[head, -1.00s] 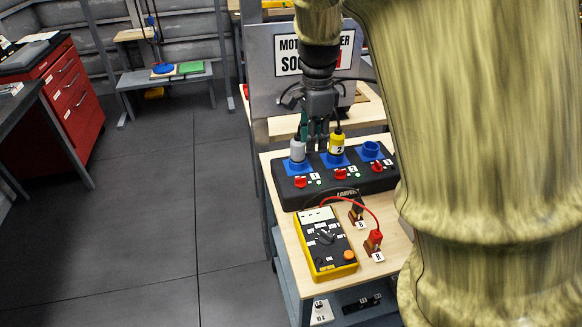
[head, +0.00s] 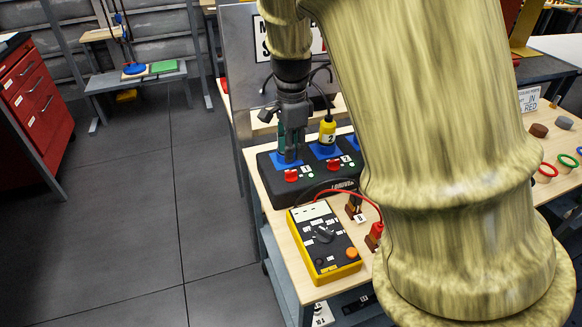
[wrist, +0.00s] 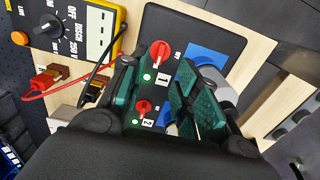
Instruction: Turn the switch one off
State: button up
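The red knob of switch one (head: 291,175) is on the front of the black socket box (head: 270,195), beside a green light (head: 310,176). In the wrist view, switch one (wrist: 160,53) shows beyond the gap between the fingertips, with the label 1 and a green light (wrist: 147,77) beside it. My gripper (wrist: 160,92) is open, with green pads apart and nothing between them. In the head view, my gripper (head: 288,152) is low over socket one and hides its grey plug. That grey plug (wrist: 217,82) shows partly behind one finger in the wrist view.
Switch two (head: 333,163) and the yellow plug 2 (head: 327,131) are close on the right. A yellow multimeter (head: 323,240) with red and black leads lies in front of the box. A sign panel (head: 237,60) stands behind. The floor at left is clear.

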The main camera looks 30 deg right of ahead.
aim_at(291, 171)
notch_tip(291, 171, down, 7)
jog(key=shift+f+p, duration=0.2)
jog(key=shift+p, duration=0.1)
jog(key=shift+c, duration=0.3)
grip_shut()
